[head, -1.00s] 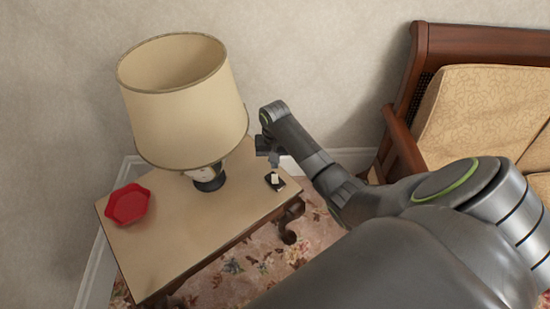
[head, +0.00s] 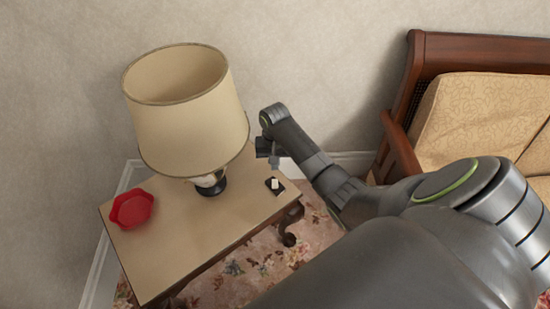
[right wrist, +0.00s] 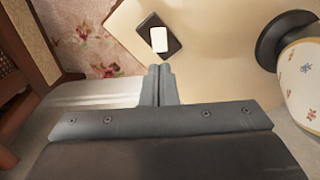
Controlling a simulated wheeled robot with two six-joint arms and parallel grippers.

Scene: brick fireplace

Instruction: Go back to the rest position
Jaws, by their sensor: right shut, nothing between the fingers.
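My right gripper (head: 274,163) is above the right back part of the side table, shut and empty. In the right wrist view its closed fingers (right wrist: 159,84) point toward a small black item with a white block on it (right wrist: 159,40). That item also shows in the head view (head: 274,185), lying on the table near its right edge, apart from the fingers. My left gripper is in neither view.
The wooden side table (head: 200,240) holds a lamp with a beige shade (head: 190,110) and a red tray (head: 132,209). A wooden sofa with patterned cushions (head: 490,105) stands at the right. The wall is behind the table. Flowered carpet (head: 245,270) shows below.

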